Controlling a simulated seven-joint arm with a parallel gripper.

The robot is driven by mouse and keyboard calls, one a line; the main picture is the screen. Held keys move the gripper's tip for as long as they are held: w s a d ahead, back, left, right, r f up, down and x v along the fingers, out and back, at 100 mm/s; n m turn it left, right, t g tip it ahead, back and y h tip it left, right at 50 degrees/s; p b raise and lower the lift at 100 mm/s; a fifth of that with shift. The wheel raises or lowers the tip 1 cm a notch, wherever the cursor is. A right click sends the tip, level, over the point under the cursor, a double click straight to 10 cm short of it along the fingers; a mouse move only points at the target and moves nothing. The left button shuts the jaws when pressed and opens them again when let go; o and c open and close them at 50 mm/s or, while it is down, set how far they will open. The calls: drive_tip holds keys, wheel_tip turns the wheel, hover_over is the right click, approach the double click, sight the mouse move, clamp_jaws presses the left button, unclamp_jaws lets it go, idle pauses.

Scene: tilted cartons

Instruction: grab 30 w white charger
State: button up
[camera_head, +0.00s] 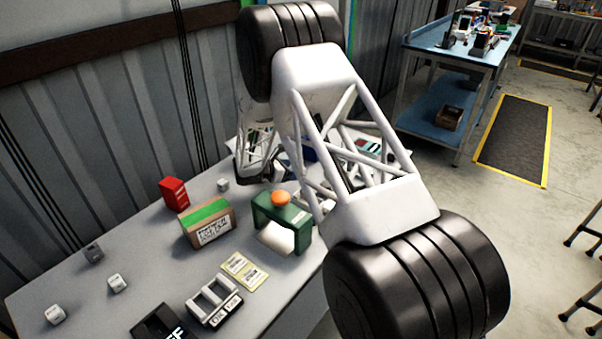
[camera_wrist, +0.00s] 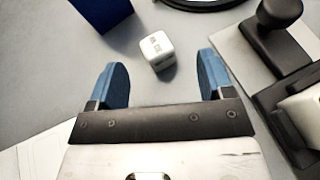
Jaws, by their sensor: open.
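A small white cube charger (camera_wrist: 157,50) with dark print on its top lies on the grey table in the wrist view. My gripper (camera_wrist: 161,70) is open, with its two blue fingers apart and nothing between them. The cube is just beyond the fingertips, roughly centred in the gap. The print is too small to read. In the head view, small white cubes lie at the front left (camera_head: 54,315), near it (camera_head: 117,283) and at the back (camera_head: 223,184). My arm hides much of the table's right side there, so I cannot tell which cube the wrist view shows.
In the wrist view, a dark blue box (camera_wrist: 100,12) stands left of the cube and a black-handled device (camera_wrist: 280,35) right. The table's left part has free room.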

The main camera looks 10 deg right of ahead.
drive_tip(key=shift+w+d+f, duration=0.1)
drive_tip(key=shift+d, duration=0.1)
drive_tip(key=shift+x, duration=2.5)
drive_tip(key=shift+w+a, duration=0.1)
drive_tip(key=shift+w, duration=0.05)
drive_tip(key=shift+c, duration=0.2)
drive_tip(key=c, duration=1)
drive_tip(key=shift+r, duration=4.95)
drive_tip(key=shift+c, duration=0.2)
